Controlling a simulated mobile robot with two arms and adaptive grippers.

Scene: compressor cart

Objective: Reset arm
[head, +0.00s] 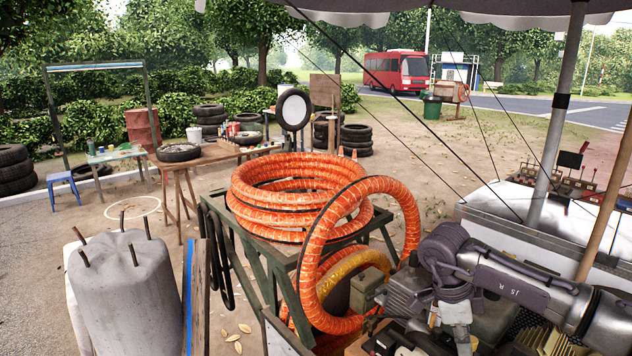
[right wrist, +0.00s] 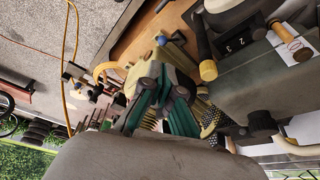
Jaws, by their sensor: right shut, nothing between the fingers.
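My right arm (head: 510,280) reaches in from the right in the head view and bends down at its wrist beside the orange hose. Its gripper is hard to pick out there among the clutter at the lower edge. In the right wrist view the right gripper (right wrist: 160,92) shows near the middle, with dark joints and green parts. It is shut, with nothing seen held in it. My left arm and gripper are not in view.
A coiled orange hose (head: 300,195) lies on a green metal stand (head: 262,262), with loops hanging close to my right wrist. A concrete cylinder (head: 128,295) with rods stands at left. A wooden table (head: 205,158) stands behind. A slanted pole (head: 606,200) rises beside my arm.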

